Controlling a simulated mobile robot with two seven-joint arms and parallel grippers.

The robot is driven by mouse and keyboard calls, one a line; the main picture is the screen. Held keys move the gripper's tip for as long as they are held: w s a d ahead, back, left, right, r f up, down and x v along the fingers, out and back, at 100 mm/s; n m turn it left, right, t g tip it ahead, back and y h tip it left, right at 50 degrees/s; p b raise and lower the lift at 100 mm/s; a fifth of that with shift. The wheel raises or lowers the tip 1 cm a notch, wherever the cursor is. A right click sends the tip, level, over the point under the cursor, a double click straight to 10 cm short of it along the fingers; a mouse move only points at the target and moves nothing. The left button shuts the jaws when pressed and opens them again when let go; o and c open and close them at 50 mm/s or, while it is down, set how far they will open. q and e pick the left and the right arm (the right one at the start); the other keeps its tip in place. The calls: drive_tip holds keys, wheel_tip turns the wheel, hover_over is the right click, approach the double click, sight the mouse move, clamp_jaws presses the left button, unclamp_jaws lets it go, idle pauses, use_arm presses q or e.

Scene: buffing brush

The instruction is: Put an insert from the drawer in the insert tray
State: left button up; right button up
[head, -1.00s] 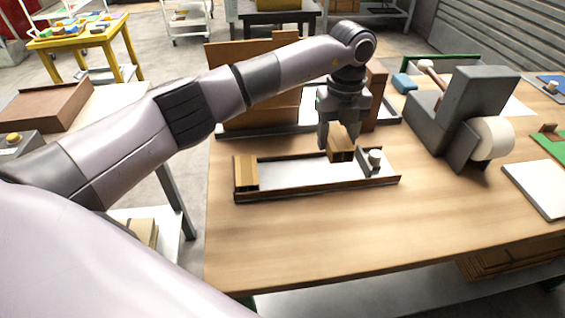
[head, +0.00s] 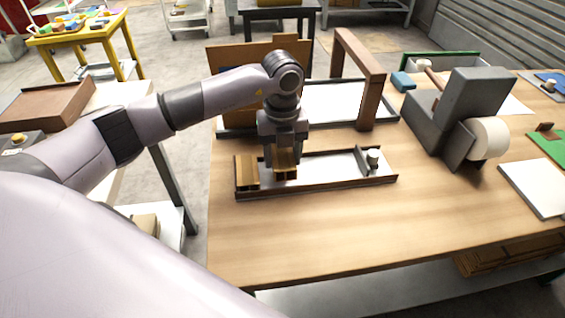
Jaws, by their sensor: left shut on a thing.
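The long insert tray (head: 325,184) lies on the wooden table, with a white floor and dark rails. A tan cardboard insert (head: 246,172) stands at its left end. My left gripper (head: 284,164) points down over the left part of the tray, shut on another tan cardboard insert (head: 286,173). The held insert is just right of the standing one, with a small gap. I cannot tell whether it touches the tray floor. A small block with a light knob (head: 373,158) sits at the tray's right end. No drawer can be made out for certain. My right gripper is not in view.
Behind the tray stand a brown frame (head: 372,92) and a cardboard panel (head: 228,62). A grey dispenser with a white roll (head: 488,138) stands to the right. The table front (head: 330,230) is clear.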

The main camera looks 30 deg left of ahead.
sight(282, 155)
use_arm(q)
drive_tip(key=shift+f, duration=1.65)
drive_tip(key=shift+f, duration=0.15)
drive_tip(key=o, duration=1)
wheel_tip(282, 155, up, 8)
drive_tip(key=shift+f, duration=0.1)
drive_tip(key=shift+s, duration=0.1)
